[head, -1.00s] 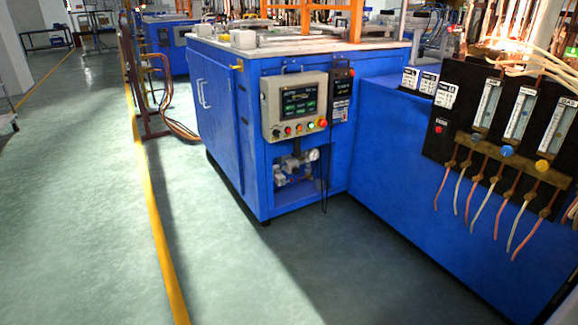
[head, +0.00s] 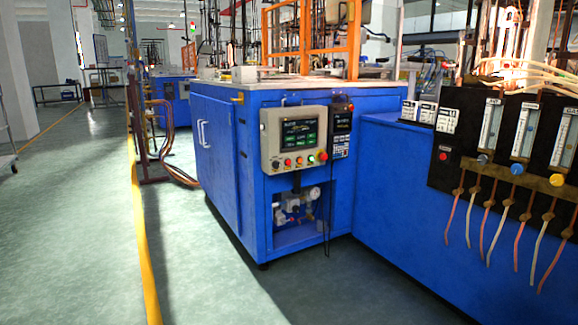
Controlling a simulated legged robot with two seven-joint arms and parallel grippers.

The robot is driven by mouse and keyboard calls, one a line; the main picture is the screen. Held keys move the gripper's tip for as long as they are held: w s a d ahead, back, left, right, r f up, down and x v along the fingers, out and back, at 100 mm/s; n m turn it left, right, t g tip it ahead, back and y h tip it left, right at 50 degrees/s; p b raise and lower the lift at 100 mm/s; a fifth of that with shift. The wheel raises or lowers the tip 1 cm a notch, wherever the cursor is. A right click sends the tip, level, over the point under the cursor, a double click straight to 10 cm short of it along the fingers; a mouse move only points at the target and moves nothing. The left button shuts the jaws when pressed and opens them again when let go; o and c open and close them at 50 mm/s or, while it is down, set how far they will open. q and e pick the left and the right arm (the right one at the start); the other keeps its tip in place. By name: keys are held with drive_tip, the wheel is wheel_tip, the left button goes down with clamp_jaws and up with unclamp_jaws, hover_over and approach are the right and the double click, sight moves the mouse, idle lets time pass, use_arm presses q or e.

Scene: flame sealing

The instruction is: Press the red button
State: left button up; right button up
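A grey control box (head: 267,147) with a dark screen (head: 299,132) is mounted on the front of a blue machine cabinet (head: 219,165). A row of small coloured buttons runs below the screen. The largest red button (head: 322,157) is at the right end of that row. A smaller red button (head: 288,163) sits further left in the row. Another red button (head: 443,156) is on the black flowmeter panel (head: 450,173) at the right. The frames do not tell which red button the task means. Neither of my grippers is in view.
A long blue bench (head: 400,190) joins the cabinet and runs to the right, with hoses (head: 488,220) hanging in front. A yellow floor line (head: 142,240) runs along the left. The green floor (head: 75,235) in front and to the left is clear.

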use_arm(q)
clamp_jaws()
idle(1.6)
